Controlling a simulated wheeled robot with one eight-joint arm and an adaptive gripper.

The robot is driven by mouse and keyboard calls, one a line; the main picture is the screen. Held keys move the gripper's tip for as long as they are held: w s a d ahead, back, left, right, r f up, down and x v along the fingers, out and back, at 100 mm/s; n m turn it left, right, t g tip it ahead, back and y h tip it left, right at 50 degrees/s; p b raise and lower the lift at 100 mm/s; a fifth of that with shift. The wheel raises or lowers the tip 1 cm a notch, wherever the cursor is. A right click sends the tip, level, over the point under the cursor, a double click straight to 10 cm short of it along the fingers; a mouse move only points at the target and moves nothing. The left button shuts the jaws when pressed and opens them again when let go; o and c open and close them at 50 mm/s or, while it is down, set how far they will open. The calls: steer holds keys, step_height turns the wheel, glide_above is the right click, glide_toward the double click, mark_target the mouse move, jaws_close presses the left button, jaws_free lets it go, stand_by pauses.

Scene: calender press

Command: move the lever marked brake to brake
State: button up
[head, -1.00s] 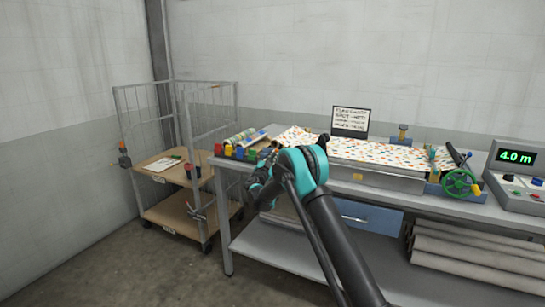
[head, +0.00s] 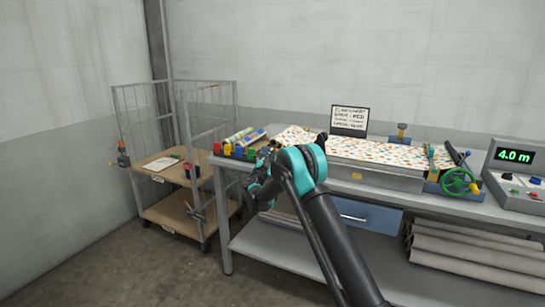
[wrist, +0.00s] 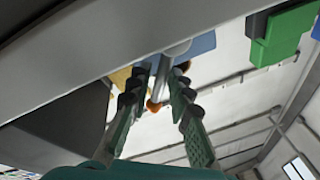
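No label reading "brake" is legible in either view. In the wrist view a short pale rod with an orange-brown end (wrist: 155,104) shows between my fingers; I cannot tell whether it is the brake lever. My gripper (wrist: 160,88) has its two dark, green-backed fingers apart, one on each side of the rod, with no clear contact. In the head view my gripper (head: 257,190) is at the bench's left end, largely hidden by my own arm. A dark lever (head: 453,154) rises beside the green handwheel (head: 457,182) at the press's right end.
The bench (head: 290,262) carries patterned sheet (head: 370,150), coloured blocks (head: 227,150) at its left edge and a console (head: 517,185) reading 4.0 m. A wire-sided trolley (head: 165,212) stands left. In the wrist view a grey beam (wrist: 100,55) passes close to the fingers.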

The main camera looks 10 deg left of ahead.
steer(key=v, duration=1.2)
steer(key=shift+w, duration=0.1)
steer(key=shift+c, duration=0.2)
